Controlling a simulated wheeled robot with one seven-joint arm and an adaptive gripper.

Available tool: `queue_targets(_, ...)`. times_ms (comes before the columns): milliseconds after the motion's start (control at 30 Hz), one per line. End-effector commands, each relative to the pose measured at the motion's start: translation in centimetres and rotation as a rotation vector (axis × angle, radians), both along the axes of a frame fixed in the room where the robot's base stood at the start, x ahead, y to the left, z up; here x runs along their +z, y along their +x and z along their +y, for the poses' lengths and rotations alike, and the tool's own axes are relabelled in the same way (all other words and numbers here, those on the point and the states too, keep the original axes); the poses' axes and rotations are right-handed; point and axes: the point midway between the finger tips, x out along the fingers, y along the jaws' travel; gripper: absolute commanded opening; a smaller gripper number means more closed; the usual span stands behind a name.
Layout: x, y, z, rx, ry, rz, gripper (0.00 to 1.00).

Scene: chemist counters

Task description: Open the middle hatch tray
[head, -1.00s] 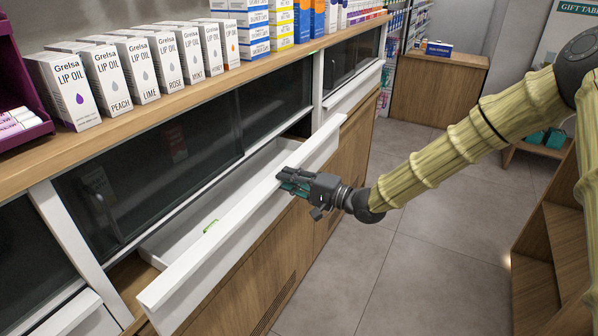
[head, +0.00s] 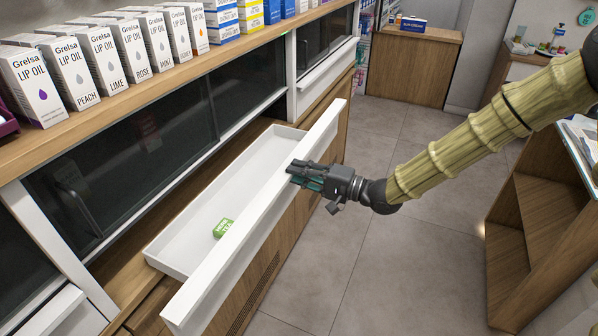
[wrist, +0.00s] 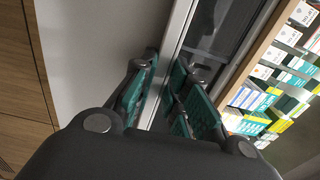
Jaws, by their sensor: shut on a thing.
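The middle hatch tray (head: 188,228) is a white shallow drawer, pulled well out from the counter front in the head view. Its long white front panel (head: 238,236) stands away from the dark glass. My gripper (head: 300,174) is shut on the top edge of this panel, right of its middle. In the wrist view my fingers (wrist: 168,92) sit on either side of the panel's edge (wrist: 172,60). A small green box (head: 223,228) lies inside the tray near its front wall.
Lip oil boxes (head: 75,70) and other cartons stand on the wooden counter top above. A closed white tray (head: 326,80) is to the right. A wooden shelf unit (head: 545,210) stands at the right. The grey floor (head: 400,255) between is clear.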

Motion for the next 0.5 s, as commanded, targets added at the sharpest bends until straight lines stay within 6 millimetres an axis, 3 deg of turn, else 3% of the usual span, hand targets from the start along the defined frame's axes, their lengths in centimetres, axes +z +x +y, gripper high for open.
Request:
queue_targets(33,-0.14,-0.09,0.04,0.001,-0.001,0.003,0.00)
queue_targets(67,-0.14,-0.09,0.04,0.001,-0.001,0.003,0.19)
queue_targets(167,-0.12,-0.07,0.03,0.001,-0.001,0.002,0.37)
queue_targets(500,-0.04,-0.05,-0.14,-0.001,-0.001,0.001,0.37)
